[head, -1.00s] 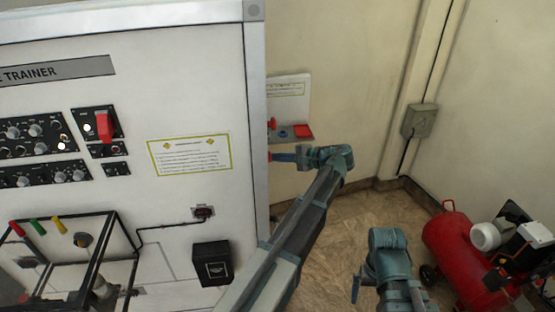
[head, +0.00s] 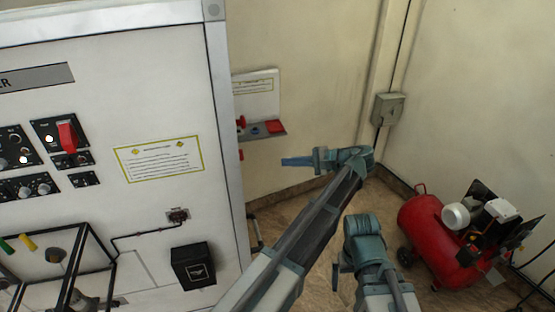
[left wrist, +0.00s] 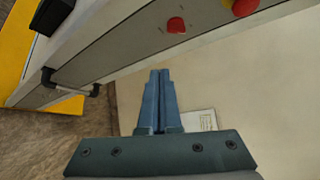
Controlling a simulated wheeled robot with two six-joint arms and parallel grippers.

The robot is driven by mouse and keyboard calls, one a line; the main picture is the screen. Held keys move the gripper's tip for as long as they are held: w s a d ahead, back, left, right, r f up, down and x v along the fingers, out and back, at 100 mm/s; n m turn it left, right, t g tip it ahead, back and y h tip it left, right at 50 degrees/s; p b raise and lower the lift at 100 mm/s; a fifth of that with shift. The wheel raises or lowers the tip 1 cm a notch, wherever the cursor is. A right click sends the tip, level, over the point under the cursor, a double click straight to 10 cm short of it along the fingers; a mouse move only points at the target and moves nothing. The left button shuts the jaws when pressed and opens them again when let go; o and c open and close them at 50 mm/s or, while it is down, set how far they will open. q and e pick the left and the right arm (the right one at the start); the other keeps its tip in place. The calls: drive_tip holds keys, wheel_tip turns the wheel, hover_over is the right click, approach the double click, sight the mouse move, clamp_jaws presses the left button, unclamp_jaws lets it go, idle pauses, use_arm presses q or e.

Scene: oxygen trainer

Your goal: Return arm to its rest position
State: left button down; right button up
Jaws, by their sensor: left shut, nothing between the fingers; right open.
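My left gripper (head: 297,161) is shut and empty, its fingers pointing left toward the side of the white trainer cabinet (head: 222,190), with a gap between them in the head view. The left wrist view also shows the shut fingers (left wrist: 157,98), with the cabinet's side panel (left wrist: 130,52) above them. A red button (left wrist: 176,25) on that panel is apart from the fingertips. My right gripper (head: 337,275) is low in the head view, beside my left arm and clear of the cabinet; it is open and its fingers are partly hidden.
A red air compressor (head: 425,230) stands on the floor at the right. A grey wall box (head: 388,108) is on the back wall. A small shelf with red and blue parts (head: 262,132) sticks out behind the cabinet edge.

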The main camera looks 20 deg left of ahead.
use_arm(q)
drive_tip(key=shift+d, duration=0.35)
drive_tip(key=s+a+f+n+h, duration=0.1)
drive_tip(key=s+a+f+h, duration=0.15)
drive_tip(key=s+f, duration=0.25)
drive_tip(key=s+a+f+h, duration=0.2)
drive_tip(key=s+f+h, duration=0.2)
drive_tip(key=s+f, duration=0.15)
drive_tip(key=s+d+f+n+h, duration=0.45)
drive_tip(key=s+h, duration=0.35)
drive_tip(key=s, duration=0.2)
drive_tip(key=s+d+f+m+b, duration=0.1)
drive_tip(key=d+f+b, duration=0.3)
drive_tip(key=f+b, duration=0.4)
drive_tip(key=s+d+f+m+b, duration=0.2)
drive_tip(key=d+f+b, duration=0.2)
drive_tip(key=f+b, duration=0.4)
drive_tip(key=s+d+f+m+y+b, duration=0.1)
drive_tip(key=d+f+b, duration=0.3)
drive_tip(key=f+b, duration=0.4)
drive_tip(key=shift+s+f+g, duration=0.4)
drive_tip(key=shift+s+f, duration=0.05)
drive_tip(key=shift+s, duration=0.05)
drive_tip(key=shift+m, duration=0.25)
